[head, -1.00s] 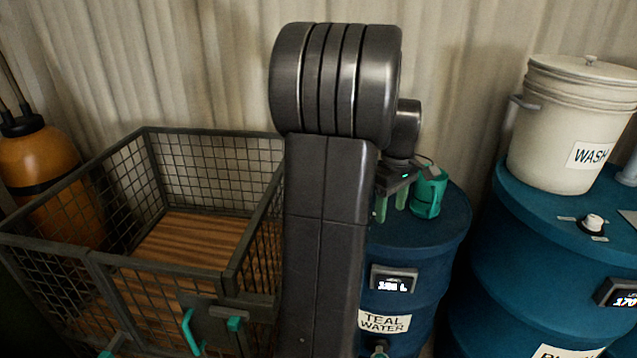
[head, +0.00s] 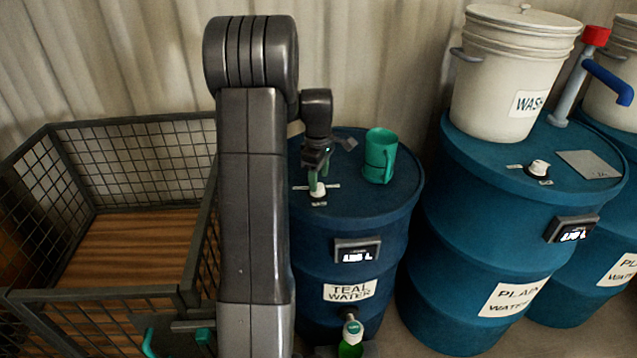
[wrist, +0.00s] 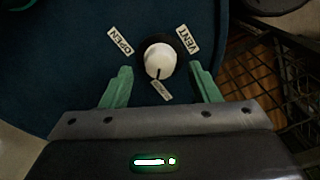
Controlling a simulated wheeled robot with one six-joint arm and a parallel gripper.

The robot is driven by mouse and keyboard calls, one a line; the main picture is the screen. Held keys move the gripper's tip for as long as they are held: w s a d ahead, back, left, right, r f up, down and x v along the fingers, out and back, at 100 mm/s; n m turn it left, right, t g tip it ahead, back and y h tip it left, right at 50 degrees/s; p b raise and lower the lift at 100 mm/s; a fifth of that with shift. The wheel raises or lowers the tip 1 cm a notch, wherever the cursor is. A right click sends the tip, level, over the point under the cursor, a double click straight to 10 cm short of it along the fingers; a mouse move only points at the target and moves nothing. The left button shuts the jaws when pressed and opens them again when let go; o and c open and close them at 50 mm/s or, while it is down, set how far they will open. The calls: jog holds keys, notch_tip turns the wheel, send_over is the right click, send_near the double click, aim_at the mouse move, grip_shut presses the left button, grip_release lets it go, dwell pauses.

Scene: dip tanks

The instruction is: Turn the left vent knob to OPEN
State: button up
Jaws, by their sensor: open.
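The left vent knob (wrist: 160,60) is white on a dark round base on top of the blue TEAL WATER drum (head: 350,220). The wrist view shows an OPEN label (wrist: 120,41) at upper left, a VENT label (wrist: 187,39) at upper right and a small unreadable label (wrist: 161,91) below. The knob's dark line points down at the small label. My gripper (wrist: 162,86) is open, its green fingers either side of the knob's near side; contact does not show. In the head view my gripper (head: 317,178) is just over the knob (head: 319,189).
A green mug (head: 380,156) stands right of the knob on the same drum. A PLAIN WATER drum (head: 470,235) to the right carries a WASH bucket (head: 510,75) and another white knob (head: 539,168). A wire-mesh crate (head: 120,122) with a wooden floor is at the left.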

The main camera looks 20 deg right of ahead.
aim_at(319, 186)
jog(key=shift+f, duration=1.5)
jog(key=shift+c, duration=0.3)
jog(key=c, duration=0.9)
jog(key=shift+c, duration=0.2)
